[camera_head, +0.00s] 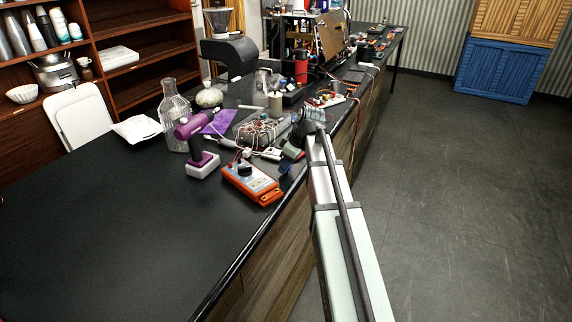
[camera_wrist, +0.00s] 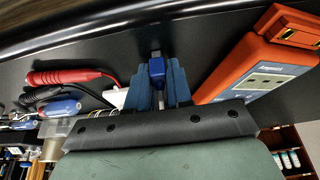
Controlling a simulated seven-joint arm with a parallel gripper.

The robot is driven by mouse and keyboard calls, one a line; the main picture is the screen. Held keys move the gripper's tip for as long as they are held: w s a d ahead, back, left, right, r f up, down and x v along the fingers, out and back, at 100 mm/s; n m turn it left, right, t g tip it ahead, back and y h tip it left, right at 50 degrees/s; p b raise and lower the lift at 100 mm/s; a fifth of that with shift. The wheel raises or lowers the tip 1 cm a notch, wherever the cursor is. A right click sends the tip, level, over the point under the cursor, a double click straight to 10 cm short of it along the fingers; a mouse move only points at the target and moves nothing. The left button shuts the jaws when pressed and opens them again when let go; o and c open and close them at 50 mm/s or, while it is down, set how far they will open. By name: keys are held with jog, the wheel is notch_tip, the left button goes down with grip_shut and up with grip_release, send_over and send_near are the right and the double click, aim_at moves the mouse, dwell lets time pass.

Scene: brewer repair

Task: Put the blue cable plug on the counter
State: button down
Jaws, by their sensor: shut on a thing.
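The blue cable plug (camera_wrist: 157,71) shows in the wrist view, between the two blue-grey fingers of my gripper (camera_wrist: 158,83). The fingers are shut on it. A dark tip at its far end points toward the counter edge, and a pale piece shows behind it. The black counter (camera_wrist: 212,62) lies behind the plug and also fills much of the head view (camera_head: 110,230). I cannot tell whether the plug touches the counter. In the head view my arm reaches up to the counter's right edge, and the plug cannot be made out there.
An orange meter (camera_head: 252,184) lies close by, right of the gripper in the wrist view (camera_wrist: 258,68). A red probe (camera_wrist: 70,77) lies to the left there. A purple drill (camera_head: 193,140) and glass bottle (camera_head: 173,110) stand further left. The counter's near left is clear.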

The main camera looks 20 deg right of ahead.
jog(key=c, duration=1)
grip_release()
jog(key=v, duration=1.2)
jog(key=shift+r, duration=0.1)
